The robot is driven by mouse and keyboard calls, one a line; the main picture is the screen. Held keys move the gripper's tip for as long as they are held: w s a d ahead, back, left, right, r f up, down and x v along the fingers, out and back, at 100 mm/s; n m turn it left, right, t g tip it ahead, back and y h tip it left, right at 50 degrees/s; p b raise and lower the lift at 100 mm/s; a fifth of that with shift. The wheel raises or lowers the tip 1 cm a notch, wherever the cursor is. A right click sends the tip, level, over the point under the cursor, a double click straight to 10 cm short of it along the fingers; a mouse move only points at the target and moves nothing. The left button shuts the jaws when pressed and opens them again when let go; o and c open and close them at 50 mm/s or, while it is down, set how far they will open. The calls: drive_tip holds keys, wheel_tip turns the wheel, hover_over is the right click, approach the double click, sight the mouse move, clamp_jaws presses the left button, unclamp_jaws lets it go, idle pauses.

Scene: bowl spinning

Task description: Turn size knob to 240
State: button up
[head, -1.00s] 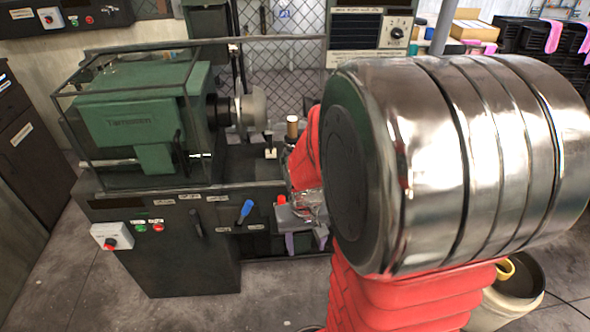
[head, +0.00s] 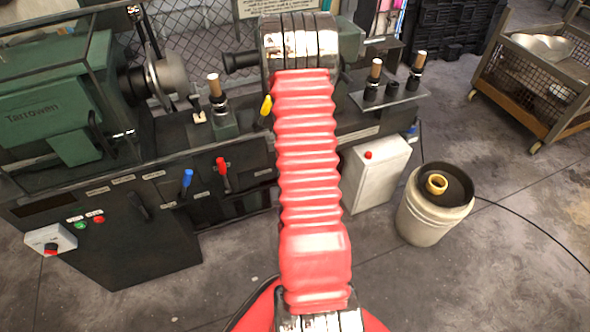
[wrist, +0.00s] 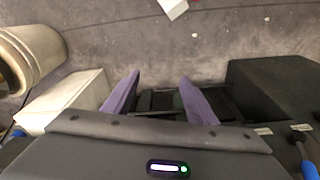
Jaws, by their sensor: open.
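No knob with a readable size scale shows in either current view. The lower edge of a pale lettered panel (head: 288,7) shows at the top of the head view, with the rest cut off. In the wrist view my gripper (wrist: 159,76) has its two purple fingers well apart with nothing between them. It points down toward the floor in front of the lathe. In the head view my red arm reaches up the middle of the picture, and the gripper cannot be made out. The green lathe (head: 55,120) stands at left with a metal bowl-shaped piece (head: 170,78) on its spindle.
A blue-handled lever (head: 187,178) and a red-handled lever (head: 222,172) stick out of the lathe front. Right of my arm are a pale box with a red button (head: 375,175), a bucket (head: 432,210) and a mesh cart (head: 545,75). Bare floor lies around the bucket.

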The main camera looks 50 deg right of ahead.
drive_tip(key=s+d+f+m+t+h, duration=0.1)
drive_tip(key=d+f+m+t, duration=0.1)
drive_tip(key=f, duration=0.7)
drive_tip(key=s+d+f+m+t+h, duration=0.1)
drive_tip(key=d+f+m+t+h, duration=0.15)
drive_tip(key=f, duration=0.65)
drive_tip(key=w+d+r+m+t+h, duration=0.2)
drive_tip(key=r+t+h, duration=0.1)
drive_tip(key=r, duration=0.3)
drive_tip(key=w+d+r+m+t+h, duration=0.2)
drive_tip(key=d+r+m+t+h, duration=0.1)
drive_tip(key=r+t, duration=0.2)
wheel_tip(320, 180, up, 2)
drive_tip(key=shift+r+t, duration=0.15)
drive_tip(key=shift+t, duration=0.2)
drive_tip(key=shift+w+h, duration=0.15)
drive_tip(key=shift+h, duration=0.1)
drive_tip(key=x, duration=1.3)
drive_tip(key=shift+w+d, duration=0.25)
drive_tip(key=shift+d, duration=0.05)
drive_tip(key=shift+c, duration=0.4)
